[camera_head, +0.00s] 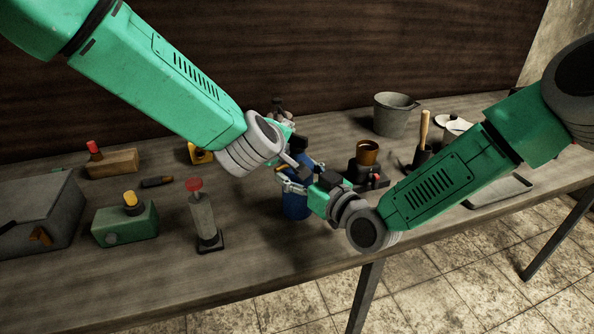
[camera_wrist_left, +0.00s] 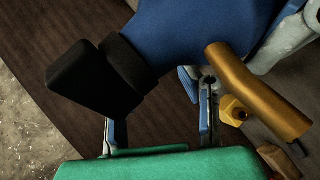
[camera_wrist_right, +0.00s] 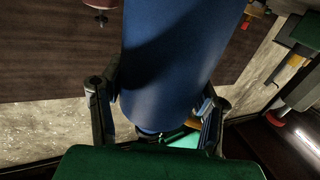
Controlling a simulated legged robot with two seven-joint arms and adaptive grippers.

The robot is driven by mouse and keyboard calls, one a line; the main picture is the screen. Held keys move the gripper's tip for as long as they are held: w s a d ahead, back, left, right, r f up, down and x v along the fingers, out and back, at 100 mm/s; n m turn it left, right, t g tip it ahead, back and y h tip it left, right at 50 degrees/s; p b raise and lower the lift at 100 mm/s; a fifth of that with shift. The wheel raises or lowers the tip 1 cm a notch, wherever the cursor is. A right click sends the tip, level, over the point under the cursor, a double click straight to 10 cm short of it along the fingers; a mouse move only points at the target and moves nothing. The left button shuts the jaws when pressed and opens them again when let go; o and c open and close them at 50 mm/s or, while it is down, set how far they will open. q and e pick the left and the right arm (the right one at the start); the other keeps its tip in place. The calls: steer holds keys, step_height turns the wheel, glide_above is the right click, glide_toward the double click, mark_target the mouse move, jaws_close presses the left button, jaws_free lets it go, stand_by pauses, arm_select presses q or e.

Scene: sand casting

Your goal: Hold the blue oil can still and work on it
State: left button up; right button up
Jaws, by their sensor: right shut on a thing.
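The blue oil can (camera_head: 296,206) stands on the workbench, partly hidden behind my grippers. In the right wrist view its blue body (camera_wrist_right: 170,60) fills the space between the fingers of my right gripper (camera_wrist_right: 158,100), which is shut on it. My left gripper (camera_wrist_left: 158,105) is at the can's top with its fingers apart and nothing clearly between them. In the left wrist view the can's blue upper part (camera_wrist_left: 195,35), a black capped piece (camera_wrist_left: 95,80) and a brass-coloured tube (camera_wrist_left: 255,90) lie just beyond the fingers. Contact there cannot be told.
A grey bucket (camera_head: 394,116) and a brown cup (camera_head: 367,153) stand to the right and behind. A red-topped tool (camera_head: 203,215), a green box (camera_head: 125,224) and a grey box (camera_head: 35,212) stand left. The bench front (camera_head: 250,250) is clear.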

arm_select(q)
steer(key=f+n+g+h, duration=0.1)
steer(key=n+g+h, duration=0.1)
steer(key=g, duration=0.1)
steer(key=n+g+h, duration=0.4)
steer(key=g+h, duration=0.5)
glide_toward(297, 135)
steer(key=x, duration=1)
steer(key=shift+f, duration=0.2)
steer(key=shift+c, duration=0.4)
